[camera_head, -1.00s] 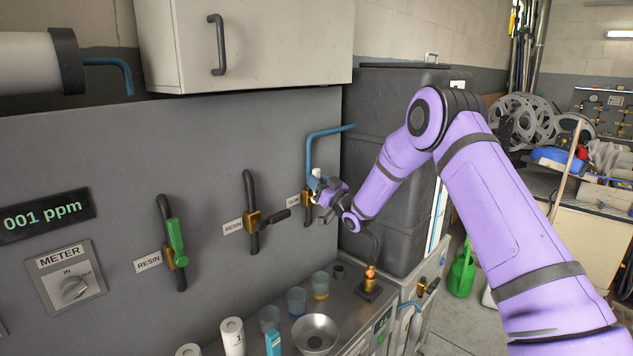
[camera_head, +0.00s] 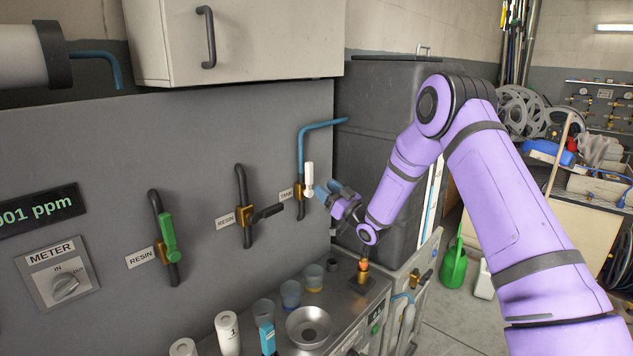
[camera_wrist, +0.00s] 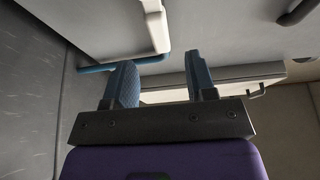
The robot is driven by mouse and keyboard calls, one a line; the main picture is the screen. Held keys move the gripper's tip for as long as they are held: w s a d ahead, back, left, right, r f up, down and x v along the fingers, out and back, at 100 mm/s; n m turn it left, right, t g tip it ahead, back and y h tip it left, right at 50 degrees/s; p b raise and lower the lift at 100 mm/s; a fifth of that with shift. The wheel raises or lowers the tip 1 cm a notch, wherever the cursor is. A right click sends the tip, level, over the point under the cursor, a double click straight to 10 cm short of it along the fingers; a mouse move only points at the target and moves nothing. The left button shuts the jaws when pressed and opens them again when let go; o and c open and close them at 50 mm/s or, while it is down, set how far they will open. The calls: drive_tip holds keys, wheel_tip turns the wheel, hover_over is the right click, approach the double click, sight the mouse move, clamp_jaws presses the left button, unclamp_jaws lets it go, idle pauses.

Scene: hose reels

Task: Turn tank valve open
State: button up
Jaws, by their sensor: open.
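The tank valve is on the grey wall panel, beside the label starting with "TAN" (camera_head: 286,194). Its white handle (camera_head: 309,178) stands upright, in line with the pipe, over a brass body (camera_head: 299,192). My gripper (camera_head: 322,191) is just right of the handle, with its blue-grey fingers apart and nothing held. A small gap shows between fingers and handle. In the wrist view the open fingers (camera_wrist: 161,80) have empty space between them. A white piece beyond them (camera_wrist: 156,27) looks like the handle.
A blue pipe (camera_head: 301,143) rises above the tank valve. Two resin valves, one with a green handle (camera_head: 169,238) and one dark (camera_head: 267,212), are to the left. Cups and a metal bowl (camera_head: 309,327) stand on the counter below. A dark tank (camera_head: 380,110) is behind my arm.

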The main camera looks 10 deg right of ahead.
drive_tip(key=shift+v, duration=1.4)
drive_tip(key=shift+r, duration=0.1)
